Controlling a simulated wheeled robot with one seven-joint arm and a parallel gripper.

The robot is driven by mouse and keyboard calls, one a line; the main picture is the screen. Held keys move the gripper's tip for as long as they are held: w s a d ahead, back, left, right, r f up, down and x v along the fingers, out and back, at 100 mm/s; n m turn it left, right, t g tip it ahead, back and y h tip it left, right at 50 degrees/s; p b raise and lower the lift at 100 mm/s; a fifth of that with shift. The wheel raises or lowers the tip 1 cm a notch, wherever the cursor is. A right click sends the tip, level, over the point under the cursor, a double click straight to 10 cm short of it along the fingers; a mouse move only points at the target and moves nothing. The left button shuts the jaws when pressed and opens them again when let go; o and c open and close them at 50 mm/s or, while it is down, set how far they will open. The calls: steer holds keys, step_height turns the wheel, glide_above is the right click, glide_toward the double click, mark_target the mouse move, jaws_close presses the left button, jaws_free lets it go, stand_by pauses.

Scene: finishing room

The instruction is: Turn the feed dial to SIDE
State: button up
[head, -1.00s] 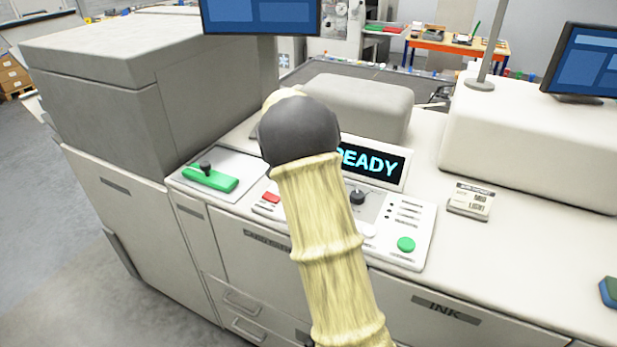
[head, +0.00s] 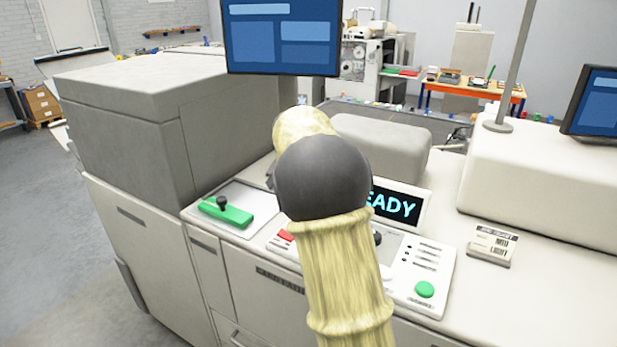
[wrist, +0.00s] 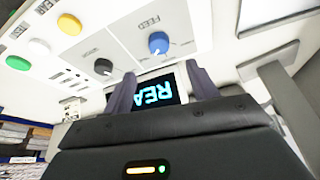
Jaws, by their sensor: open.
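The feed dial (wrist: 158,43) is a round blue knob on a pale panel in the wrist view, with FEED lettering beside it. Its pointer and position marks are too small to read. My gripper (wrist: 161,73) is open, its two dark fingers apart and nothing seen between them but the display behind. The dial appears just beyond the fingertips, apart from them. In the head view my arm hides both the gripper and the blue dial.
A black knob (wrist: 103,67) sits beside the dial; it also shows in the head view (head: 377,238). The READY display (head: 396,205) stands behind the panel. A green button (head: 425,289) and a green lever handle (head: 226,213) flank the controls. A monitor (head: 282,37) stands behind.

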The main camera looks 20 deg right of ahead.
steer(key=v, duration=0.7)
steer(key=s+a+f+n+y, duration=0.2)
steer(key=s+a+f+n, duration=0.3)
steer(key=s+f, duration=0.5)
steer(key=s+a+f+n+y, duration=0.2)
steer(key=s+a+f+n, duration=0.4)
steer(key=s+f, duration=0.4)
steer(key=s+n, duration=0.1)
steer(key=s, duration=0.3)
steer(key=shift+a+n+t, duration=0.15)
steer(key=shift+n+t, duration=0.15)
